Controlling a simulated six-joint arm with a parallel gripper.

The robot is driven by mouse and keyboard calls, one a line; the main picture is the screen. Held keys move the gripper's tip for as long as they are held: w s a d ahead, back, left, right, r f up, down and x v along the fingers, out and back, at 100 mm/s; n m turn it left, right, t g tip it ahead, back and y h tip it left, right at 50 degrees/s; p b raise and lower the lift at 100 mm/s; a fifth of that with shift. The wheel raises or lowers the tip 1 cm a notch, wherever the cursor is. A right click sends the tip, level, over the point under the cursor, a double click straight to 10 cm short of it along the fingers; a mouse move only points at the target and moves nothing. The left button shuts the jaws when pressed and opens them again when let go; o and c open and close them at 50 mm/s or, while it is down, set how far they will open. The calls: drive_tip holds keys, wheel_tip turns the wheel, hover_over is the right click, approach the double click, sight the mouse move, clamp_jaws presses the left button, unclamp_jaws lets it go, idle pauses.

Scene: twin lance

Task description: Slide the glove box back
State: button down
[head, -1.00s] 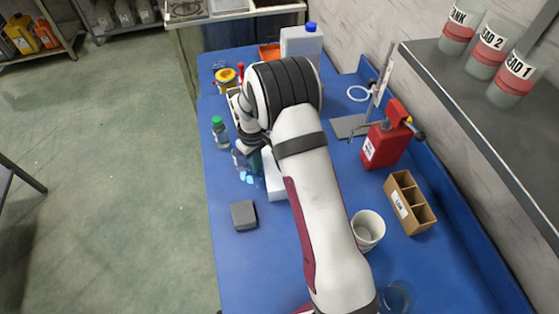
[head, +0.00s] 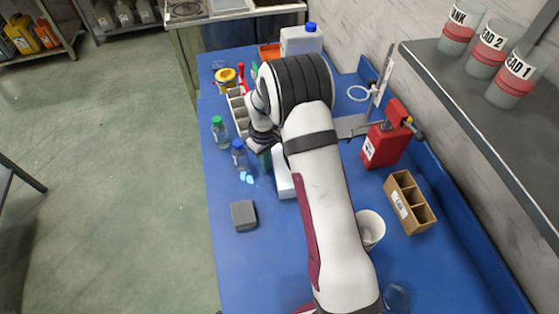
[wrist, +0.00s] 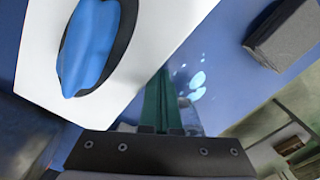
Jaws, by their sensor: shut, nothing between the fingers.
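The glove box (head: 285,185) is a white box on the blue bench, partly hidden by my arm in the head view. In the wrist view the glove box (wrist: 160,40) fills the upper left, with a blue glove (wrist: 92,42) bulging from its dark oval opening. My gripper (head: 265,160) is low at the box's left side, its green fingers shut and empty. In the wrist view the fingers of my gripper (wrist: 162,95) lie along the box's edge; I cannot tell whether they touch it.
A blue-capped bottle (head: 239,155) and a green-capped bottle (head: 220,131) stand left of my gripper. Pale blue spots (head: 247,177) lie nearby. A grey block (head: 243,215) sits nearer the front. A white cup (head: 371,229), wooden organiser (head: 410,202) and red can (head: 385,143) stand right.

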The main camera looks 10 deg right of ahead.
sight(279, 157)
drive_tip(key=shift+d, duration=0.7)
drive_tip(key=shift+d, duration=0.1)
drive_tip(key=shift+s+d, duration=0.1)
drive_tip(key=shift+d, duration=0.8)
drive_tip(key=shift+d, duration=1)
